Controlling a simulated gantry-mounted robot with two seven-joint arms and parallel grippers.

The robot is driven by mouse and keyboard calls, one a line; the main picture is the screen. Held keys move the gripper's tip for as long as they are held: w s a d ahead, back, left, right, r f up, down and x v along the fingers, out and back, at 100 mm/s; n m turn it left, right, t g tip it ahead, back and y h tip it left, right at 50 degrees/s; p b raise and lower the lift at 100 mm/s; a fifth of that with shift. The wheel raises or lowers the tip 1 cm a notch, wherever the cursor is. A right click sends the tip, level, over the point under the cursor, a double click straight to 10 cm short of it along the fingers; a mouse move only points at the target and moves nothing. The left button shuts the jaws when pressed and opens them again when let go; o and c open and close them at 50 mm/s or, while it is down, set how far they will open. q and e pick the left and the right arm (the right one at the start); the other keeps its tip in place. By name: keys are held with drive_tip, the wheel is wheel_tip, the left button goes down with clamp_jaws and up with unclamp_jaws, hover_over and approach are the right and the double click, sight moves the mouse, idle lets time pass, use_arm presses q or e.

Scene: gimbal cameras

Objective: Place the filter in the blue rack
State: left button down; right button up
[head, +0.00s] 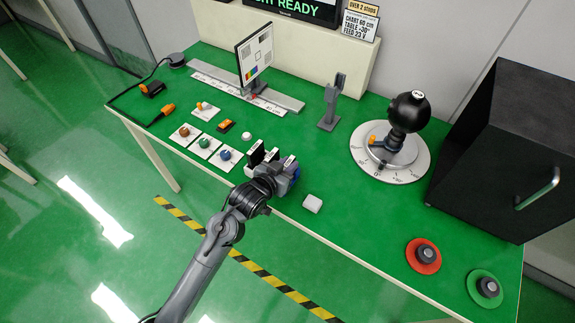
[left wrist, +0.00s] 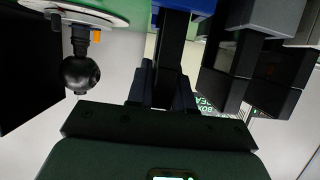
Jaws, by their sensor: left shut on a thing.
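My left gripper (head: 278,172) is at the table's front edge, right among the small dark racks (head: 256,155) with white-labelled tops. The blue rack (head: 294,177) shows only in part beside and behind the gripper. In the left wrist view my fingers (left wrist: 165,92) are closed around a dark, narrow piece, which I take to be the filter; the gripper hides much of it. A blue part (left wrist: 208,7) shows at the top edge, just beyond the fingers, and grey and black rack bodies (left wrist: 238,65) stand to the right. I cannot tell whether the filter touches the blue rack.
Cards with brown, green and blue knobs (head: 204,143) lie left of the gripper. A black ball on a round dial (head: 407,112), a large black box (head: 505,150) and red and green discs (head: 423,256) occupy the right side.

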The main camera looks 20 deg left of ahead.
use_arm(q)
drive_tip(key=shift+f, duration=0.2)
drive_tip(key=c, duration=1)
unclamp_jaws()
drive_tip(key=shift+r, duration=0.15)
